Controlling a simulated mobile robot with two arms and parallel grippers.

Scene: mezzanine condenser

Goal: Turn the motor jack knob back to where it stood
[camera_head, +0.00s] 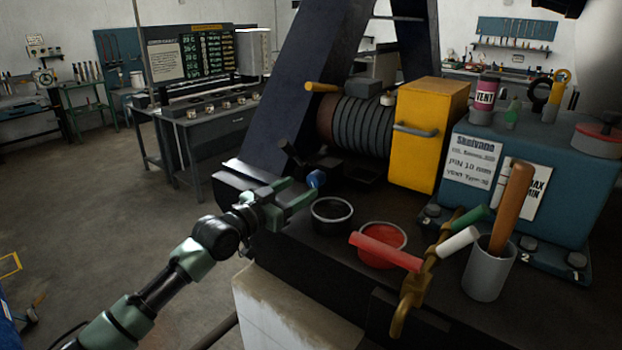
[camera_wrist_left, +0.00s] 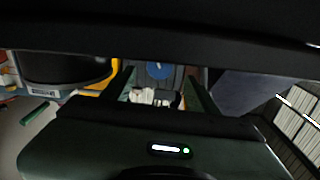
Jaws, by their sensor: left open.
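A small blue knob (camera_head: 316,179), which I take for the motor jack knob, sits on the dark machine base beside the coil. My left gripper (camera_head: 301,192) is open, its two green fingers pointing at the knob. The knob is at or just past the fingertips; I cannot tell whether it is between them. In the left wrist view the blue round face of the knob (camera_wrist_left: 158,70) shows between the two fingers (camera_wrist_left: 160,92), with no finger seen touching it. The knob's turn angle cannot be read. My right gripper is not in view.
A black-rimmed cup (camera_head: 332,211) and a red bowl (camera_head: 382,245) stand right of the gripper. A yellow box (camera_head: 428,135), a grey cup with a wooden handle (camera_head: 489,274) and a blue case (camera_head: 560,175) stand further right. A dark slanted beam (camera_head: 315,85) rises behind.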

